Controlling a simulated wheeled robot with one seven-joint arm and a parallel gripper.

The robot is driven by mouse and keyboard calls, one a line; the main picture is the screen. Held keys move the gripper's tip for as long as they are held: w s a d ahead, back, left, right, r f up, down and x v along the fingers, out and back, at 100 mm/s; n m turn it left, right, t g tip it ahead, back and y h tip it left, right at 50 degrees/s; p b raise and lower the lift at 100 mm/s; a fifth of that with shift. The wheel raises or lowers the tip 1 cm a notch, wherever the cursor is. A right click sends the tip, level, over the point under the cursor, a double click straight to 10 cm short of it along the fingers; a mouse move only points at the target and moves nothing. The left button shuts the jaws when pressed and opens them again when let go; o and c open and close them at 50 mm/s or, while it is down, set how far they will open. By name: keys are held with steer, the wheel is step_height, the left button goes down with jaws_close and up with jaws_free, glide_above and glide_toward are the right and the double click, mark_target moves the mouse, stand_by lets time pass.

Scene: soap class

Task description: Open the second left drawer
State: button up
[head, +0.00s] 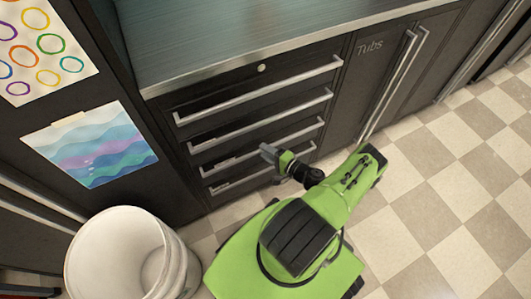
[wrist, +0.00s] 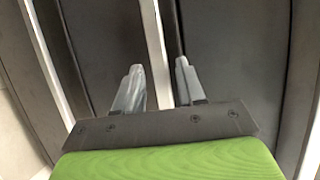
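A dark cabinet holds a stack of several drawers, each with a long silver bar handle; all look closed. The second drawer from the top has its handle (head: 262,122) above my gripper in the head view. My gripper (head: 268,152) is in front of the lower drawers and overlaps the third handle (head: 232,160). In the wrist view my gripper (wrist: 160,78) is open, its two grey fingers apart. One bar handle (wrist: 152,35) runs between the fingers in the picture; contact cannot be told. Another handle (wrist: 45,60) is at the left. Which drawers these belong to is unclear.
A white bucket (head: 88,255) stands at the lower left, beside my green base. Right of the drawers is a cupboard marked Tubs (head: 370,75) with upright handles. The counter (head: 240,30) is bare. The checkered floor (head: 450,190) at the right is clear.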

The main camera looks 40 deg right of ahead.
steer(key=shift+w, duration=0.4)
jaws_close()
steer(key=shift+f, duration=0.1)
